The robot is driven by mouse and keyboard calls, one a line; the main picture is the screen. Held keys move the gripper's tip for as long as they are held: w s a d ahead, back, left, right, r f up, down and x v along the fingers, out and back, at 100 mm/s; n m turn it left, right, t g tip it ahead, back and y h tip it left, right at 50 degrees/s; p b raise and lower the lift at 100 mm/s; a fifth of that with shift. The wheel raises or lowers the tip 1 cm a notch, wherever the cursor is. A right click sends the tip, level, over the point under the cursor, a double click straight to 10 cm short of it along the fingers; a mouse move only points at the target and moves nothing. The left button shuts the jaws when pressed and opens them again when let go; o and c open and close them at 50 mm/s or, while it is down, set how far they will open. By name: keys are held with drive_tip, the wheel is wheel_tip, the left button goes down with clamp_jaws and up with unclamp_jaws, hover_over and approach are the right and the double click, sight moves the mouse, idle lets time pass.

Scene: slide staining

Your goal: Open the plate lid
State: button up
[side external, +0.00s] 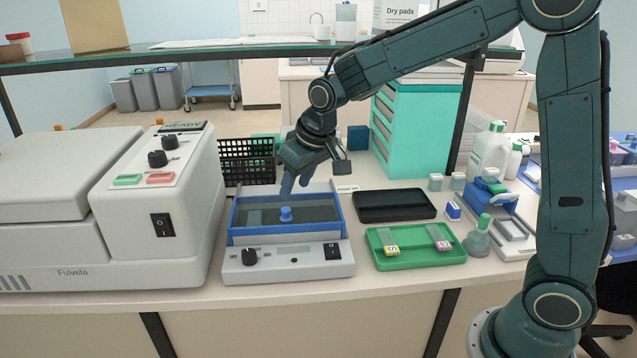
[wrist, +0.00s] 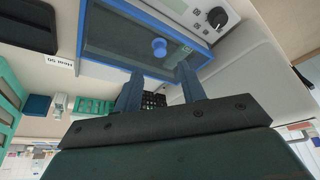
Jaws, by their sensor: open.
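The plate lid (side external: 262,215) is a dark, see-through panel in a blue frame on a grey-white device (side external: 290,262) with a knob and a switch. It lies flat and closed, and a blue round knob (side external: 286,214) stands on it. In the wrist view the lid (wrist: 125,45) and its blue knob (wrist: 159,47) are at the top. My gripper (side external: 294,187) is open and empty, above the back edge of the device and behind the knob. In the wrist view its two blue fingers (wrist: 160,80) point toward the lid, apart from the knob.
A large white machine (side external: 160,215) stands close on the left. A black tray (side external: 395,205) and a green tray (side external: 440,257) with two slide holders lie to the right. A black basket (side external: 247,160) is behind. A glass shelf (side external: 230,48) crosses above.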

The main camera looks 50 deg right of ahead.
sight(287, 209)
drive_tip(key=shift+x, duration=3.7)
clamp_jaws()
